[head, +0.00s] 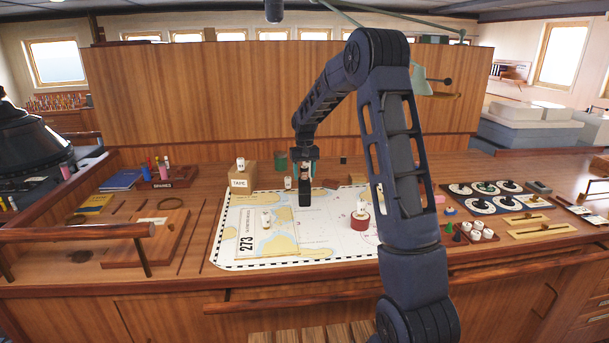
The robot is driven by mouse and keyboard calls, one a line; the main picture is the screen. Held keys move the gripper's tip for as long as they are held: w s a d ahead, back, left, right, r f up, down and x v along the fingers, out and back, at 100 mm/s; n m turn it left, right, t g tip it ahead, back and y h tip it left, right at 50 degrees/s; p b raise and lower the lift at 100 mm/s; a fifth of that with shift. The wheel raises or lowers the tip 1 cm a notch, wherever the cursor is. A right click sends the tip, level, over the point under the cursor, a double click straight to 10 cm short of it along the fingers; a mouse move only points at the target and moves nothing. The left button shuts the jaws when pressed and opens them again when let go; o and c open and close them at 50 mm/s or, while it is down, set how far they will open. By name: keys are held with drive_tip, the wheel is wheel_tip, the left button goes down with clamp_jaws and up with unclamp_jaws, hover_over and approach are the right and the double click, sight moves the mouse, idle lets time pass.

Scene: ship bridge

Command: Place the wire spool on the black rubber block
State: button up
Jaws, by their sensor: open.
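My gripper (305,165) is open and points down over the back middle of the chart. A small pale and brownish thing (306,172) shows at its fingers. It may be the wire spool, but it is too small and too covered to be sure. Directly below is a dark upright shape (304,193), which looks like the black rubber block. I cannot tell whether the small thing touches it. A red round piece (360,222) with a white piece on top sits on the chart, right of the gripper.
The chart (325,243) covers the middle of the wooden desk. A box marked TAPE (242,180) and a green cylinder (280,160) stand behind it. A board of dials (490,197) and white pieces are at right, a raised wooden board (150,238) at left.

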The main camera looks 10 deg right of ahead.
sight(304, 167)
wheel_tip(304, 167, up, 10)
drive_tip(key=shift+r, duration=0.1)
drive_tip(key=shift+s+d+r, duration=0.1)
drive_tip(key=shift+s+r, duration=0.05)
drive_tip(key=shift+r, duration=0.65)
drive_tip(key=s+d+r+t, duration=0.1)
drive_tip(key=s+d+r, duration=0.2)
drive_tip(key=s, duration=0.4)
drive_tip(key=s+d+r, duration=0.3)
drive_tip(key=s, duration=0.4)
drive_tip(key=s+d+r+t, duration=0.1)
drive_tip(key=s+d+r, duration=0.2)
drive_tip(key=s, duration=0.5)
drive_tip(key=s+d+f+t, duration=0.1)
drive_tip(key=s+f, duration=0.1)
drive_tip(key=s, duration=0.5)
drive_tip(key=s+d+f+m, duration=0.1)
drive_tip(key=s+d+f, duration=0.1)
drive_tip(key=s, duration=0.6)
drive_tip(key=s+d+f+t, duration=0.1)
drive_tip(key=s+f, duration=0.1)
drive_tip(key=s, duration=0.5)
drive_tip(key=shift+s+d+f+m+t, duration=0.15)
drive_tip(key=shift+d+f+m+t, duration=0.15)
drive_tip(key=shift+d+m, duration=0.1)
